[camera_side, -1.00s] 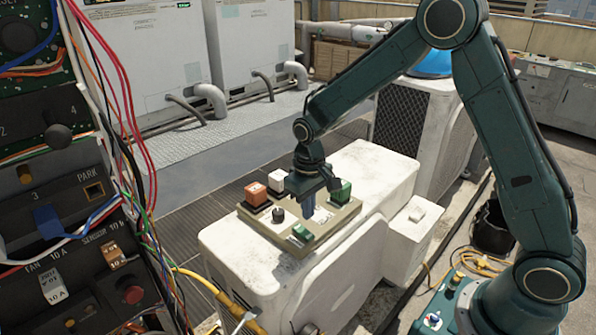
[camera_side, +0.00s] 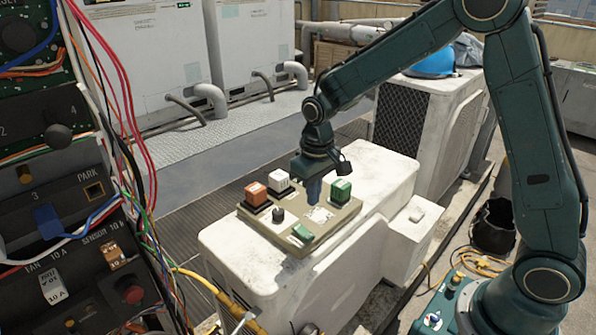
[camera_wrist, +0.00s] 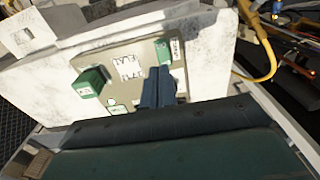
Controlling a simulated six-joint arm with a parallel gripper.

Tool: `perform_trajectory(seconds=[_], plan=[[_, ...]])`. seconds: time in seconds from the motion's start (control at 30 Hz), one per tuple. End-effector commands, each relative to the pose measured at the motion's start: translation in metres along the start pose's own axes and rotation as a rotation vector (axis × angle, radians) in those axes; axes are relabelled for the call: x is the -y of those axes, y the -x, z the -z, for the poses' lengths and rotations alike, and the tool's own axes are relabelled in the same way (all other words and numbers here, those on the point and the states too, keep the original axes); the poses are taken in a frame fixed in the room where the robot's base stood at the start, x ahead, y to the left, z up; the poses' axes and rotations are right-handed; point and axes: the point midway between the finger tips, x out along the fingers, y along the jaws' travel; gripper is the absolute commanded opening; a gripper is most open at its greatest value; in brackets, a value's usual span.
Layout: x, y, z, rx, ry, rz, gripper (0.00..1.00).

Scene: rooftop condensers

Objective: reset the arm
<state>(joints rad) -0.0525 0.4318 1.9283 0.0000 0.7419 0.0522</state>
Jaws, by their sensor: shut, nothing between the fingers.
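My gripper (camera_side: 314,190) points down over the beige panel (camera_side: 268,235) that lies on the white condenser unit. Its fingers are together with nothing between them. In the wrist view the shut fingers (camera_wrist: 158,88) stand over the panel (camera_wrist: 135,47), between two green blocks. I cannot tell whether the fingertips touch the panel. The side view shows an orange block (camera_side: 257,194), a white block (camera_side: 279,181), a green block (camera_side: 341,191), a dark knob (camera_side: 278,215) and a smaller green piece (camera_side: 302,232) on the panel.
The white condenser unit (camera_side: 345,270) carries the panel. An open electrical box with loose wires (camera_side: 75,200) fills the left foreground. A second condenser (camera_side: 430,110) with a blue helmet (camera_side: 431,63) stands behind. A black bucket (camera_side: 493,226) is on the right.

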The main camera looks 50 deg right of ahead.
Motion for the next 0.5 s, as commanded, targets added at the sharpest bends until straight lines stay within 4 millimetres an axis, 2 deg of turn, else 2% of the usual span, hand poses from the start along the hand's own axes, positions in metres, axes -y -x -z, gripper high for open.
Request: perform_trajectory(seconds=[0.2, 0.5], plan=[[-0.004, 0.048, -0.023, -0.064, -0.001, 0.003, 0.00], [-0.010, 0.104, -0.067, -0.152, -0.001, 0.005, 0.00]])
